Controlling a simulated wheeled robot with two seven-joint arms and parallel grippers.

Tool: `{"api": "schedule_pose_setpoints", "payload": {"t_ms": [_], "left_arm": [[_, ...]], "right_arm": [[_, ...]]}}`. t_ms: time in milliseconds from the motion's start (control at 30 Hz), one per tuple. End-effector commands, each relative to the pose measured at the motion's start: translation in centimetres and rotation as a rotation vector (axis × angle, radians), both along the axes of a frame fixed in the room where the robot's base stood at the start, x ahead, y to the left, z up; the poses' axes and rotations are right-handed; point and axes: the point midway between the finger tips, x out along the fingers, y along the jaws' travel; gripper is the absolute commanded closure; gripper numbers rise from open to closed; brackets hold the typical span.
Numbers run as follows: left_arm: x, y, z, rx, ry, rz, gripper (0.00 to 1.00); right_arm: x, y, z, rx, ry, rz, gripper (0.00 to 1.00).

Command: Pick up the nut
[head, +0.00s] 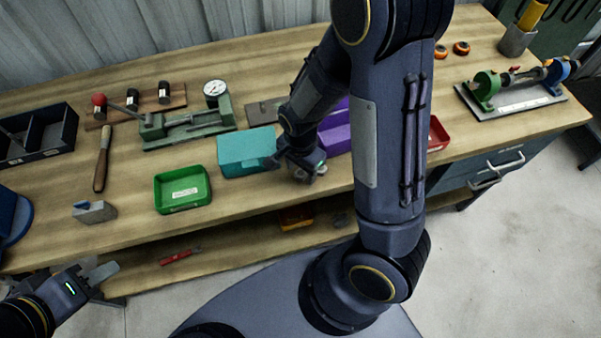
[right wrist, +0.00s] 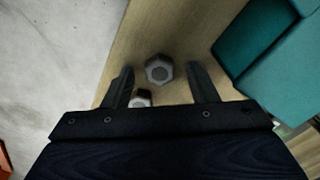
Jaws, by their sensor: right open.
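A grey hexagonal nut (right wrist: 158,70) with a darker centre lies on the wooden bench in the right wrist view, between the fingertips of my right gripper. A second small grey piece (right wrist: 141,98) lies closer to the palm, beside the left finger and partly hidden by the gripper body. My right gripper (head: 303,174) is open, pointing down near the bench's front edge; the fingers stand apart with nothing clasped. In the head view the gripper largely hides the nut. My left gripper (head: 97,272) is in front of the bench at lower left, fingers apart and empty.
A teal bin (head: 246,152) stands close beside my right gripper, with a purple bin (head: 336,133) on its other side. A green tray (head: 183,188) and a grey block (head: 95,212) are further left on the bench (head: 140,190). A lower shelf holds a red tool (head: 180,257).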

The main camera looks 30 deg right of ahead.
Motion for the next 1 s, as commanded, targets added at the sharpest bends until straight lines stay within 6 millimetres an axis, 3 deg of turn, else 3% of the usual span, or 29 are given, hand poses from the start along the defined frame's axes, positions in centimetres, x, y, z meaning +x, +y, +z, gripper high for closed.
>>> {"api": "schedule_pose_setpoints", "payload": {"t_ms": [233, 633, 1000], "left_arm": [[0.00, 0.00, 0.00, 0.000, 0.000, 0.000, 0.64], [0.00, 0.00, 0.00, 0.000, 0.000, 0.000, 0.64], [0.00, 0.00, -0.08, 0.000, 0.000, 0.000, 0.64]], "right_arm": [[0.01, 0.05, -0.24, 0.002, -0.002, 0.001, 0.47], [0.02, 0.04, -0.22, 0.002, -0.002, 0.000, 0.96], [0.08, 0.04, 0.49, 0.001, -0.004, 0.000, 0.96]]}}
